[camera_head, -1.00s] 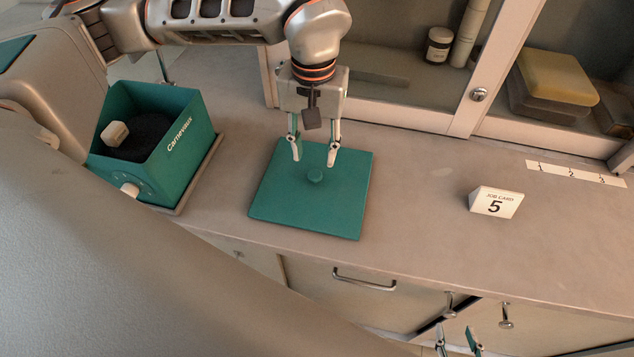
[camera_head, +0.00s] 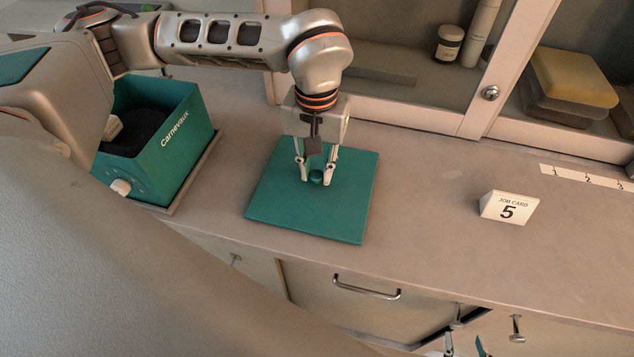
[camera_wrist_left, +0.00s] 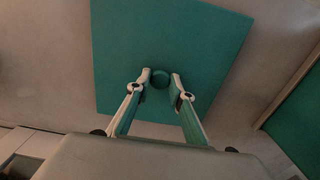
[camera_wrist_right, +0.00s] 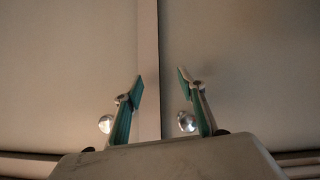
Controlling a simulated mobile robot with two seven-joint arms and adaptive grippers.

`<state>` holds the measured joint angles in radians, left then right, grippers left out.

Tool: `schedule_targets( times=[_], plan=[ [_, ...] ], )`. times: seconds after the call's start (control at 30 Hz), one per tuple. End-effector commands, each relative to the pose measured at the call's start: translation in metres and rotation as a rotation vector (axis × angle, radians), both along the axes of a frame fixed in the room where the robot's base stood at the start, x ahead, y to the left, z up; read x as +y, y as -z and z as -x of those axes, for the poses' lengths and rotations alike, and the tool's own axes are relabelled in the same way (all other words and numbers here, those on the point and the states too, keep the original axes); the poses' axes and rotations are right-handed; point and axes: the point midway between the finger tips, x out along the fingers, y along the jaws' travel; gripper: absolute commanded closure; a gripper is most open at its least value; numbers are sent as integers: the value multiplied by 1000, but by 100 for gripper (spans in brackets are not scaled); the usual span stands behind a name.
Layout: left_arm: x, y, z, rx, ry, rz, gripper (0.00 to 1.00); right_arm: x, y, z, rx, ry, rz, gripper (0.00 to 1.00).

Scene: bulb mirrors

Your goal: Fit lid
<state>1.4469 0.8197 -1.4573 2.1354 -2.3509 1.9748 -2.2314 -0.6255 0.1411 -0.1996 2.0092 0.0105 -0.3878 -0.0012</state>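The lid is a flat teal square (camera_head: 285,208) with a small round knob (camera_head: 316,177), lying on the counter. The knob also shows in the left wrist view (camera_wrist_left: 160,80). My left gripper (camera_head: 317,181) is over the lid with its fingers on either side of the knob. In the left wrist view the fingers are apart, with a small gap to the knob on each side. The open teal box (camera_head: 165,150) marked "Carnevaux" stands left of the lid, dark inside. My right gripper (camera_wrist_right: 160,78) is open and empty, low in front of the cabinet fronts.
The box stands on a tray (camera_head: 196,180). A job card marked 5 (camera_head: 508,207) and a numbered strip (camera_head: 587,178) are on the right. The counter between lid and card is clear. Cabinet doors (camera_head: 420,105) stand behind; a drawer handle (camera_head: 366,288) is below.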

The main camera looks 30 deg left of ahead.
Motion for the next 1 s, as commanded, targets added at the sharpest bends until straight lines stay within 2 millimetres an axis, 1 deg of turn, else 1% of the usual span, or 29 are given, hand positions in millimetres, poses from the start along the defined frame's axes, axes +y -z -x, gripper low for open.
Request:
schedule_targets(
  times=[0.37,0.57,1.0],
  plan=[
    [0,-3,0,-1,0,0,99,3,4,10,17,-3,-3,60],
    [0,-16,0,-3,0,0,99,3,-10,5,4,-3,-4,60],
    [0,-45,-1,-3,0,0,99,0,-44,-14,-39,-1,1,60]
  ],
)
